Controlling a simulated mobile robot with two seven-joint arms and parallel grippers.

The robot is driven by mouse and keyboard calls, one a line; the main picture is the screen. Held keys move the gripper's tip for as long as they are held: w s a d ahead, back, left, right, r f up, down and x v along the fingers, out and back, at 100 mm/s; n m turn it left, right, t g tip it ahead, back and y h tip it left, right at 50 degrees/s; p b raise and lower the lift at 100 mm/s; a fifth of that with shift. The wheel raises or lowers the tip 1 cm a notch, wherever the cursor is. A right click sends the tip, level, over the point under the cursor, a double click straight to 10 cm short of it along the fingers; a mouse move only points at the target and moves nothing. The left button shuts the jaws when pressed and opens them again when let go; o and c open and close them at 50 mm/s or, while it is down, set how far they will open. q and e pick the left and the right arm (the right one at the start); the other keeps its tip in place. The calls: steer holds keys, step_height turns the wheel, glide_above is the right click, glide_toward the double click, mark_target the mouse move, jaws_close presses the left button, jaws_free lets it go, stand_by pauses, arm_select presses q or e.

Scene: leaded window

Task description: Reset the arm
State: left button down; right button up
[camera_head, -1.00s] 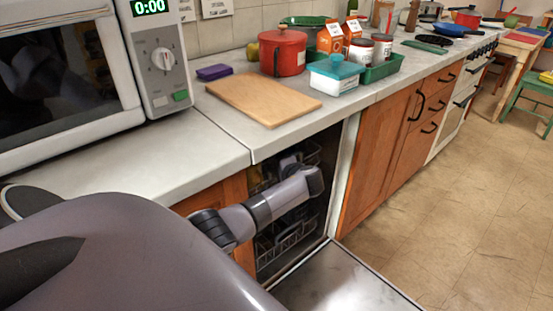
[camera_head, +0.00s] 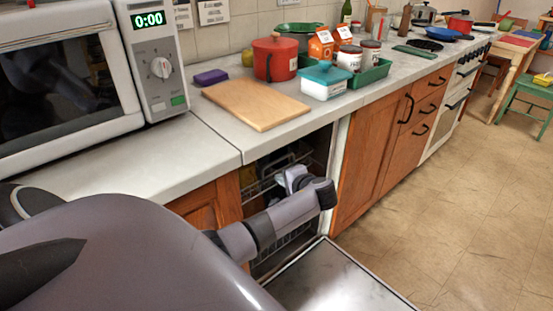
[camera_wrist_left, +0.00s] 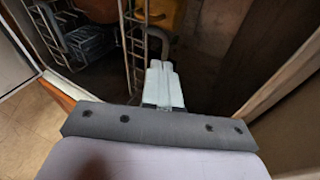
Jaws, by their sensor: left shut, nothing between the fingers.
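My left arm comes in from the left in the head view and bends at the open dishwasher. My left gripper (camera_head: 293,178) is at the dishwasher opening, below the worktop edge, partly hidden by my wrist. In the left wrist view its two pale fingers (camera_wrist_left: 163,84) are together with nothing between them. They point into the dark dishwasher interior, beside a wire rack (camera_wrist_left: 135,40). I cannot tell whether they touch the rack. My right gripper is not in view.
The dishwasher door (camera_head: 335,283) lies lowered below my arm. A grey basket (camera_wrist_left: 88,45) and a yellow-orange item (camera_wrist_left: 163,12) show inside. The worktop above holds a cutting board (camera_head: 256,104), a red pot (camera_head: 276,60) and a microwave (camera_head: 65,75).

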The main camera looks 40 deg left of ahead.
arm_select(q)
steer(key=shift+v, duration=1.85)
steer(key=s+d+f+m+t+h+p, duration=0.2)
steer(key=s+d+f+t+h+p, duration=0.2)
steer(key=s+d+f+h, duration=0.6)
steer(key=s+d+r+n+t+h+p, duration=0.1)
steer(key=s+d+r+h, duration=0.1)
steer(key=s+d, duration=0.4)
steer(key=s+d+r+n+t+h+p, duration=0.1)
steer(key=s+d+r+t+h+p, duration=0.1)
steer(key=s+d, duration=0.4)
steer(key=shift+s+r+n, duration=0.4)
steer(key=shift+r, duration=0.45)
